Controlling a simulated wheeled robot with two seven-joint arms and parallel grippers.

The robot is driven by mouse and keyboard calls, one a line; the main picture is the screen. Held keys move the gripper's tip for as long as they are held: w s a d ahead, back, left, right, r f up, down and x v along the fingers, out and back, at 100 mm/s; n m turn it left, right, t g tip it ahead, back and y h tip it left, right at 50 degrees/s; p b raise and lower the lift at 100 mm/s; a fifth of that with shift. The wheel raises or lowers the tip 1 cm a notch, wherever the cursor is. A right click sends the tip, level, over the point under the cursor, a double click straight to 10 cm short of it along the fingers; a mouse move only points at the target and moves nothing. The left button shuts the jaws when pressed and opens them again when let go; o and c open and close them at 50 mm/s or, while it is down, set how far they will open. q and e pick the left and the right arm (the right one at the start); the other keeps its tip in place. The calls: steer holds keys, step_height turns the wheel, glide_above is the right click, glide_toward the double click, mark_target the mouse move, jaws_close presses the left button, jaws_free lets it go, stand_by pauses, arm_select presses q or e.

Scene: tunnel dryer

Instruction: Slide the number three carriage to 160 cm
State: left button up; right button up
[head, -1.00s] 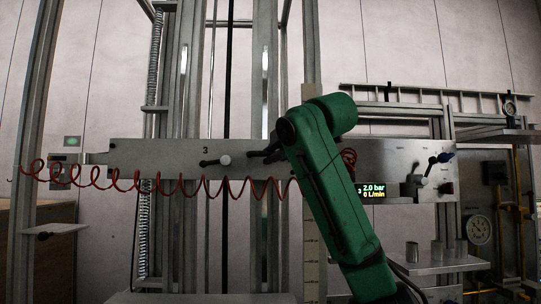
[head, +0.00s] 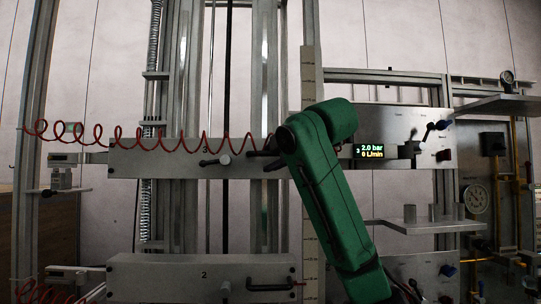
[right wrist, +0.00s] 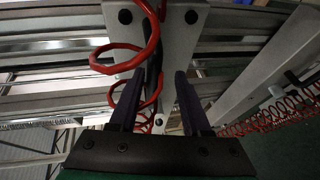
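The number three carriage (head: 145,159) is a long grey plate marked 3, level across the middle of the head view. A clamp lever with a pale knob (head: 224,160) sits on it. My right gripper (head: 272,159) is at the dark handle (head: 254,153) on its right part, mostly hidden behind my green forearm. In the right wrist view the two dark fingers (right wrist: 160,85) stand apart with a dark bar between them; contact is hard to see. An upright scale (head: 309,85) stands right of the carriage; its figures are unreadable. My left gripper is not in view.
The number two carriage (head: 150,278) lies below, with a clear gap between. A red coiled hose (head: 100,138) runs along carriage three and passes close to the fingers in the wrist view. A display (head: 370,152) reads 2.0 bar, 0 L/min. A shelf with cups (head: 425,226) is at right.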

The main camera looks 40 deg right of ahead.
steer(key=shift+r, duration=0.1)
steer(key=shift+s, duration=0.25)
steer(key=b+v, duration=0.4)
steer(key=v, duration=1)
